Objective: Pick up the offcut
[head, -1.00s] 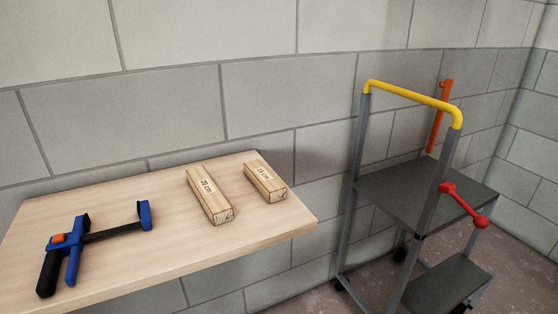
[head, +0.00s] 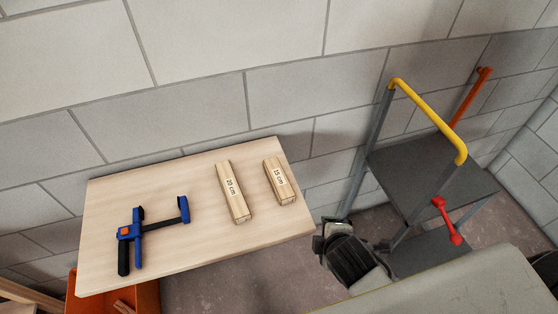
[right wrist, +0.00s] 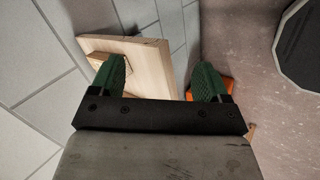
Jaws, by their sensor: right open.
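Two pale wooden battens lie on the tabletop in the head view: a longer one marked 20 cm (head: 233,192) and a shorter one marked 15 cm (head: 280,182) to its right. A small piece of wood (head: 123,307) shows in the orange crate at the lower left, partly cut off; which piece is the offcut is not marked. My right gripper (right wrist: 158,76) is open and empty, with green fingers apart. In the head view my right arm is off the table's right end. The right wrist view shows one batten (right wrist: 108,58) near the left finger. My left gripper is out of view.
The wooden table (head: 135,190) stands against a block wall. A blue-and-black clamp (head: 137,240) lies on its left part. The orange crate (head: 145,293) is on the floor below. A grey trolley (head: 415,170) with a yellow handle stands to the right.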

